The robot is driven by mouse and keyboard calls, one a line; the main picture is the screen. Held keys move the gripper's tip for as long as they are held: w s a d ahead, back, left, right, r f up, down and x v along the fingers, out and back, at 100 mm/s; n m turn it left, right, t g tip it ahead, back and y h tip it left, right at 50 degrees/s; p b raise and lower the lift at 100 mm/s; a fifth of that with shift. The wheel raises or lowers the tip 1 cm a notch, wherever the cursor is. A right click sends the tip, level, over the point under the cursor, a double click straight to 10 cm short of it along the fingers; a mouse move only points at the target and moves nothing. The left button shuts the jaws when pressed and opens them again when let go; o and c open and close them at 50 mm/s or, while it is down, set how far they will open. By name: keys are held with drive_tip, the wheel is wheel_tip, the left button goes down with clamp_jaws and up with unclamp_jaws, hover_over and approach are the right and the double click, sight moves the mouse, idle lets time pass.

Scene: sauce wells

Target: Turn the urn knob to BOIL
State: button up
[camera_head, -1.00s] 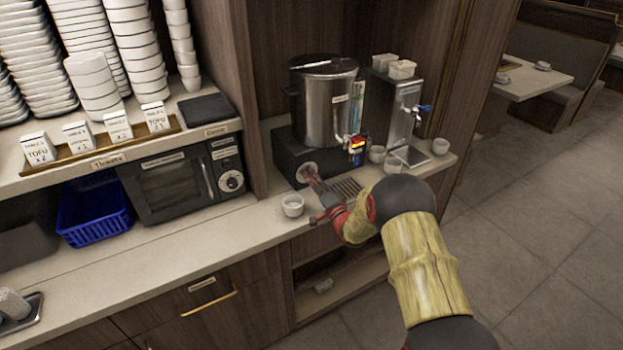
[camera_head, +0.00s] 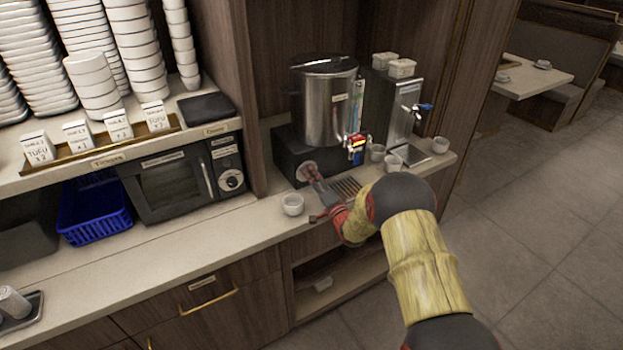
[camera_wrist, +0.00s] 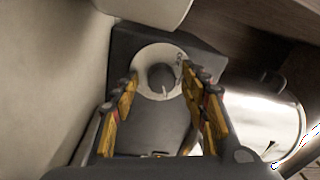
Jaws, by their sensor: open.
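The steel urn (camera_head: 325,108) stands on a dark base (camera_head: 287,158) on the counter. The knob (camera_wrist: 160,76) is a dark grip on a round pale dial (camera_wrist: 149,57) on the base's front; the dial also shows in the head view (camera_head: 304,168). My gripper (camera_wrist: 160,88) is open, with one finger on each side of the knob in the wrist view. Whether the fingers touch it is unclear. In the head view my gripper (camera_head: 313,194) is at the base's front, one finger over the dial. The dial's markings are too small to read.
A white cup (camera_head: 293,204) stands on the counter left of my gripper. A drip grate (camera_head: 346,187) lies to its right. A second dispenser (camera_head: 398,105) with several small cups nearby stands further right. A microwave (camera_head: 172,184) is at left.

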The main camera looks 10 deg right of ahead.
drive_tip(key=v, duration=1.2)
drive_tip(key=shift+r, duration=0.1)
idle(0.4)
wheel_tip(320, 180, up, 8)
drive_tip(key=d+n+g+h, duration=0.1)
drive_tip(key=n+g+h, duration=0.1)
drive_tip(key=n+h, duration=0.1)
drive_tip(key=s+d+r+n+g+h, duration=0.1)
drive_tip(key=s+r+n+g+h, duration=0.2)
drive_tip(key=s+r, duration=0.6)
drive_tip(key=s+a+n+g, duration=0.2)
drive_tip(key=s+g, duration=0.1)
drive_tip(key=s, duration=1.4)
drive_tip(key=s+a+r+n+g, duration=0.1)
drive_tip(key=s+a+n+g, duration=0.2)
drive_tip(key=s, duration=1.4)
drive_tip(key=shift+r+g+y, duration=0.25)
drive_tip(key=shift+g+y, duration=0.15)
drive_tip(key=shift+g, duration=0.3)
drive_tip(key=shift+c, duration=0.3)
